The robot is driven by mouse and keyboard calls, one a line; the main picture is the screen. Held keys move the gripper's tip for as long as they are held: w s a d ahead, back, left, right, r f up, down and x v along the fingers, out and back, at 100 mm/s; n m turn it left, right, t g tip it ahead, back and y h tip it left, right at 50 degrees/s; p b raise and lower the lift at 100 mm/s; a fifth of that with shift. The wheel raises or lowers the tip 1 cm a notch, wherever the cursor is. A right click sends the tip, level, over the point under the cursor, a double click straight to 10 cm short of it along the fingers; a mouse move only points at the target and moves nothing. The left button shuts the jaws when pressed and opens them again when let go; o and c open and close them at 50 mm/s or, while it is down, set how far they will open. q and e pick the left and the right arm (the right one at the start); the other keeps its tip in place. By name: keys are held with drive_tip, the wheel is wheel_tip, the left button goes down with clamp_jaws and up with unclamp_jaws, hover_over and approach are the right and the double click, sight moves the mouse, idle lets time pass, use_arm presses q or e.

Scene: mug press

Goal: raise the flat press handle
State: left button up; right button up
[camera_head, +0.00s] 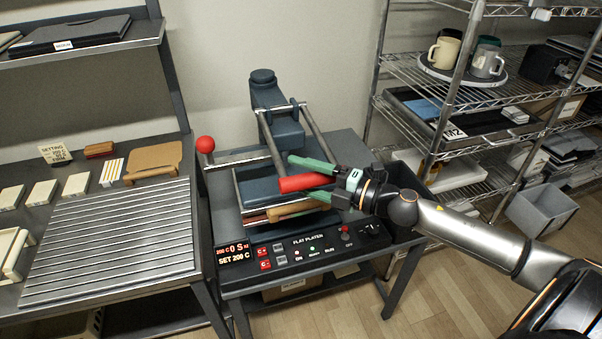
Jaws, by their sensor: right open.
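The flat press (266,187) stands on the middle table, with its control panel (300,247) along the front. Its handle (305,183) has a red grip at the front, joined to metal bars that run up to the dark press head. My right gripper (298,178) comes in from the right with its green fingers apart, around the red grip. I cannot tell whether the fingers touch it. Below the grip, the press plates show with reddish and tan layers between them, partly hidden by the gripper. My left gripper is not in view.
A second lever with a red ball (205,145) sticks out at the press's left. A ribbed metal rack (112,240) lies on the left bench. The wire shelf (450,95) at right holds mugs (445,52) and trays. A grey bin (541,208) is at the far right.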

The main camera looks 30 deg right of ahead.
drive_tip(key=shift+w+a, duration=0.1)
clamp_jaws()
idle(0.7)
idle(0.8)
